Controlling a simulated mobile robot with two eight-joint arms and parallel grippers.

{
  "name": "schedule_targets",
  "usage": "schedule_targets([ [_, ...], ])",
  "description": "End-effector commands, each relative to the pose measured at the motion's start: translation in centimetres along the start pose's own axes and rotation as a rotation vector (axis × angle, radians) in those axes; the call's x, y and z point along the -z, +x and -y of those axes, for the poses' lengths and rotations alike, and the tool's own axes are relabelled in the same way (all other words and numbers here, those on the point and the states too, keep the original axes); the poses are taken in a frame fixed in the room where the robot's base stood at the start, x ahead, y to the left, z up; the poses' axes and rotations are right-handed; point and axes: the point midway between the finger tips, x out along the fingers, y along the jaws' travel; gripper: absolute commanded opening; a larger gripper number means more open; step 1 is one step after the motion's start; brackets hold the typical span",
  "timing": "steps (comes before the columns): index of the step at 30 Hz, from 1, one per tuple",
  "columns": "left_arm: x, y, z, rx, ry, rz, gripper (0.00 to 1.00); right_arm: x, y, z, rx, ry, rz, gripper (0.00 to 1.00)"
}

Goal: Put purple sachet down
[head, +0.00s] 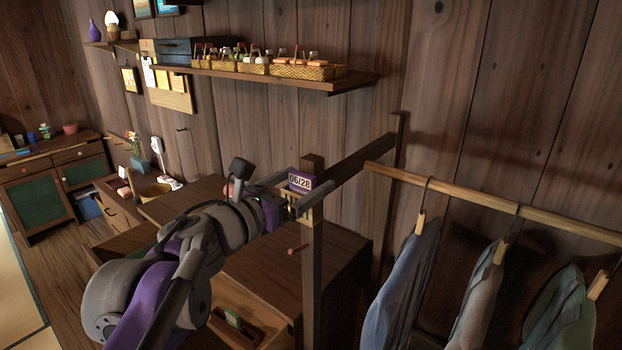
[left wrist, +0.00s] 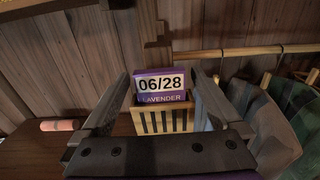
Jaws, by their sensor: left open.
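The purple sachet (head: 299,182) carries a white label reading 06/28. In the left wrist view the sachet (left wrist: 160,86) also shows the word LAVENDER. It stands upright with its lower part inside a small slatted wooden holder (left wrist: 163,121). The holder is by the top of a dark wooden post (head: 313,270) of the clothes rack. My left gripper (head: 303,197) is open, with one finger on each side of the sachet and holder. The fingers look apart from the sachet in the left wrist view. My right gripper is in neither view.
Clothes hang from a wooden rail (head: 500,205) to the right. A wall shelf (head: 290,80) with baskets is above. A dark wooden cabinet (head: 270,270) stands below my left arm. A pink roll (left wrist: 60,125) lies on a wooden top.

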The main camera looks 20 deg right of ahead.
Motion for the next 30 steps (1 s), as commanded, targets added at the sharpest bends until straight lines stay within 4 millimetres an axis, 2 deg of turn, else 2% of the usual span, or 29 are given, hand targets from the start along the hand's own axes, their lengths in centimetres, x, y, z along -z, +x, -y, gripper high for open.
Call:
schedule_targets([
  [1,0.1,-1.3,-0.1,-0.004,0.0,-0.001,0.99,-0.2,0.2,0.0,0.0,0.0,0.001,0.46],
  [6,0.2,-5.1,-0.1,-0.005,-0.001,-0.001,0.99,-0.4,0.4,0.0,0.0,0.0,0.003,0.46],
  [12,0.1,-8.1,-0.1,-0.003,-0.001,-0.001,0.99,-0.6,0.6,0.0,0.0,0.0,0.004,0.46],
  [16,0.1,-8.9,0.0,-0.001,-0.001,0.0,0.99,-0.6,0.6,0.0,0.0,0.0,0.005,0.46],
  [24,0.1,-9.2,-0.1,-0.007,-0.01,0.002,0.99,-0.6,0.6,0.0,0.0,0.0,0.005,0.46],
  [27,0.5,-9.8,-1.6,-0.083,-0.116,0.023,0.99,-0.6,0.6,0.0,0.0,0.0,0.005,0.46],
  [29,1.2,-10.8,-3.6,-0.182,-0.261,0.056,0.99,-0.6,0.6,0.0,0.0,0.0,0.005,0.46],
  [30,2.1,-12.0,-5.2,-0.27,-0.398,0.092,0.99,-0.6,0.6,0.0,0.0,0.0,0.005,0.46],
])
